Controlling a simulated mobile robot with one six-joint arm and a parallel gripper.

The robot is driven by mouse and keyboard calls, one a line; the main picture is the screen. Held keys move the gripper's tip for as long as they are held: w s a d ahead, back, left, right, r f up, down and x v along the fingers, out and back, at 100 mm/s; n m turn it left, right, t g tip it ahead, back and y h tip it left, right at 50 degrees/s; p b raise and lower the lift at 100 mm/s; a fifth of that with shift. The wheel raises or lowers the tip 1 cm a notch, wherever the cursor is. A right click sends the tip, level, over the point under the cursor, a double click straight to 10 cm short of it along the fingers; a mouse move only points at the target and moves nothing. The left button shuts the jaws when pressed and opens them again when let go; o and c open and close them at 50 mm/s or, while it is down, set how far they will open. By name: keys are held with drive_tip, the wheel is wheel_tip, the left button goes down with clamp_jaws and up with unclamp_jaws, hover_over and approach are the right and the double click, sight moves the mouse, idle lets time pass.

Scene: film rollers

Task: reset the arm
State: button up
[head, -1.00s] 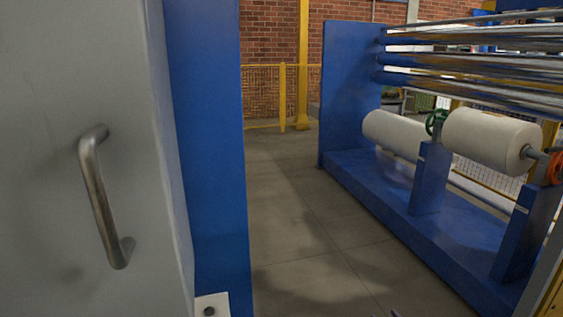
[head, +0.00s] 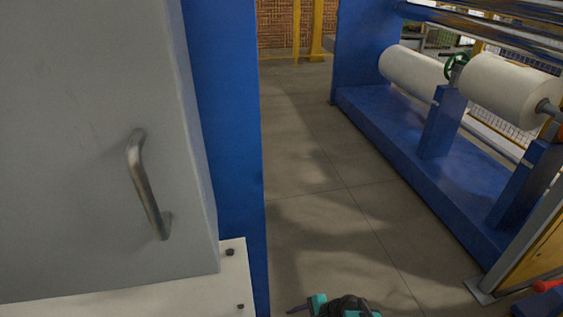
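A teal and black part with a thin grey tip shows at the bottom edge, right of centre, and looks like the end of my arm with my gripper (head: 322,304). It is mostly cut off by the frame. Its fingers cannot be made out well enough to tell open from shut. I see nothing held at the visible tip. It appears over the floor, right of the blue post.
A grey cabinet door (head: 75,150) with a metal handle (head: 146,185) and a white ledge (head: 190,295) stand close at left, beside a blue post (head: 228,150). At right is a blue roller frame (head: 400,135) with white rolls (head: 512,88). The floor (head: 320,170) between is clear.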

drive_tip(key=s+d+f+n+g+h+p, duration=0.25)
drive_tip(key=s+n+g+h, duration=0.35)
drive_tip(key=s, duration=0.5)
drive_tip(key=s+d+f+n+g+h+b, duration=0.1)
drive_tip(key=s+d+n+h, duration=0.1)
drive_tip(key=s+d+n, duration=0.4)
drive_tip(key=d+n, duration=0.2)
drive_tip(key=d, duration=0.1)
drive_tip(key=shift+d, duration=0.3)
drive_tip(key=shift+f, duration=0.1)
drive_tip(key=c, duration=0.5)
drive_tip(key=shift+d, duration=0.1)
